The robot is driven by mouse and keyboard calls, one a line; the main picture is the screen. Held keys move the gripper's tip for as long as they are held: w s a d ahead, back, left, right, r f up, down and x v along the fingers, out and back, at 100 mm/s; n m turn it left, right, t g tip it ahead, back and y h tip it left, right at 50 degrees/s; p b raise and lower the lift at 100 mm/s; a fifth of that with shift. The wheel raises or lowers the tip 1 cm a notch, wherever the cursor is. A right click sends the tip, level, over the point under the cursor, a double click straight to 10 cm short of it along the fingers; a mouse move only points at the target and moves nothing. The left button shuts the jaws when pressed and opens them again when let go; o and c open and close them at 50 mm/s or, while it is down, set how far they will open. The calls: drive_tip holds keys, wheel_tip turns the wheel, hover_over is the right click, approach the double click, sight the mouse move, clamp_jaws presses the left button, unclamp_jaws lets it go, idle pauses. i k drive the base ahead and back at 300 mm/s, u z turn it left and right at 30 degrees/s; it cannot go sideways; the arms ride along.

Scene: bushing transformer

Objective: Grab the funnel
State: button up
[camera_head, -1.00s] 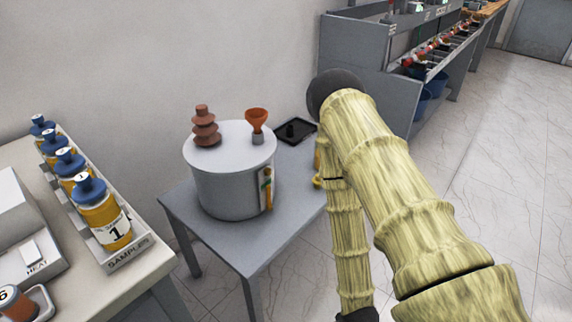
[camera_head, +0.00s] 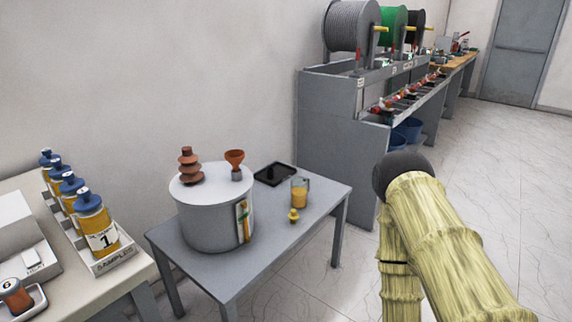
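The orange-brown funnel (camera_head: 235,158) stands upright on a short grey neck on top of the grey cylindrical transformer tank (camera_head: 213,222). A brown ribbed bushing (camera_head: 187,167) stands to its left on the same lid. The tank sits on a grey table (camera_head: 285,253). My arm, in a bamboo-like texture, shows at the lower right, well apart from the table. My gripper is not in view.
A black tray (camera_head: 274,174), a glass jug of yellow liquid (camera_head: 300,192) and a small yellow object (camera_head: 293,216) are on the table. A sample rack (camera_head: 115,261) stands left. A grey workbench with cable spools (camera_head: 352,27) stands behind right. Floor at right is clear.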

sight(234, 156)
drive_tip(key=z, duration=1.35)
drive_tip(key=i, duration=1.45)
drive_tip(key=u, duration=3.45)
